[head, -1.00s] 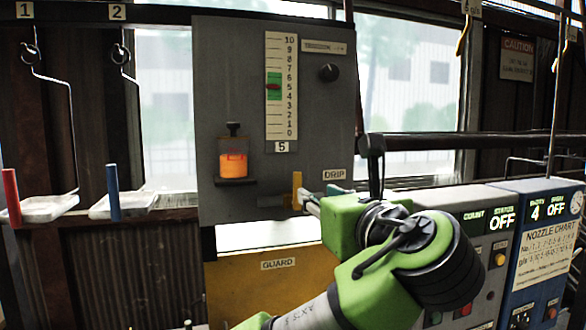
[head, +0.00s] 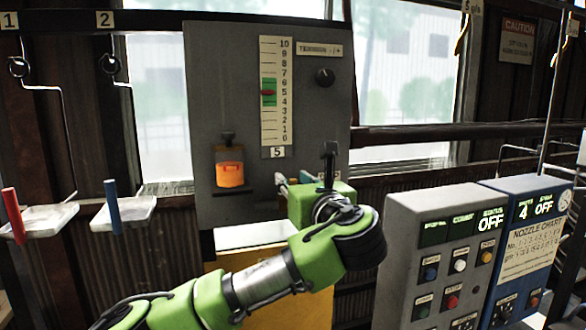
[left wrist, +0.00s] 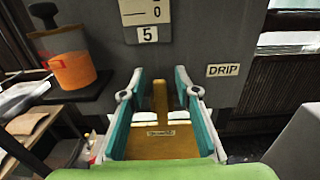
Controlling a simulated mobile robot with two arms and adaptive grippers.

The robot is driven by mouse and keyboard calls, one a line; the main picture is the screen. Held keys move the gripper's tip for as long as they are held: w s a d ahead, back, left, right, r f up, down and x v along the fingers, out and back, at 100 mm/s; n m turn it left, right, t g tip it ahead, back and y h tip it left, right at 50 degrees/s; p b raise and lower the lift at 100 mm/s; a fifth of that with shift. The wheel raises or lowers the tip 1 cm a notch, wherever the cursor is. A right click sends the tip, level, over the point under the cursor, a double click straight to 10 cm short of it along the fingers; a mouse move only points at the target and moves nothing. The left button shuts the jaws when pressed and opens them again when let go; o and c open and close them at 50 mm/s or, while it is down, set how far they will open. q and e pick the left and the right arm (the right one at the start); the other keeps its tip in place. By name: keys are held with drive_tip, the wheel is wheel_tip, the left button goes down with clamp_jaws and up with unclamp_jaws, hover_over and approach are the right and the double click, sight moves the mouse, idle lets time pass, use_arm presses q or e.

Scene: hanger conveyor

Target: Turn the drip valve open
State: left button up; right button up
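The drip valve's yellow lever (left wrist: 160,97) stands upright on the grey panel, left of the DRIP label (left wrist: 222,70), in the left wrist view. My left gripper (left wrist: 160,100) is open, with one teal finger on each side of the lever. Gaps show between the lever and both fingers. In the head view my left gripper (head: 293,181) is at the lower right of the grey panel (head: 225,95). My right gripper is not in view.
An orange-filled cup (head: 229,174) sits on the panel left of my gripper. The yellow guard plate (left wrist: 165,146) lies below the lever. A control console (head: 410,225) with buttons stands right of my arm. Trays and hanging hooks are at the left.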

use_arm(q)
drive_tip(key=shift+w+a, duration=0.2)
drive_tip(key=shift+w, duration=0.25)
clamp_jaws()
drive_tip(key=shift+s+a+f+n+b, duration=0.2)
drive_tip(key=shift+a+n+b, duration=0.4)
drive_tip(key=shift+n+b, duration=0.65)
drive_tip(key=shift+s+a+f+n+b, duration=0.25)
drive_tip(key=shift+a+n+b, duration=0.35)
drive_tip(key=shift+n+b, duration=0.65)
drive_tip(key=shift+s+a+f+n+b, duration=0.2)
drive_tip(key=shift+a+n+b, duration=0.4)
drive_tip(key=shift+n+b, duration=0.65)
drive_tip(key=shift+b, duration=0.3)
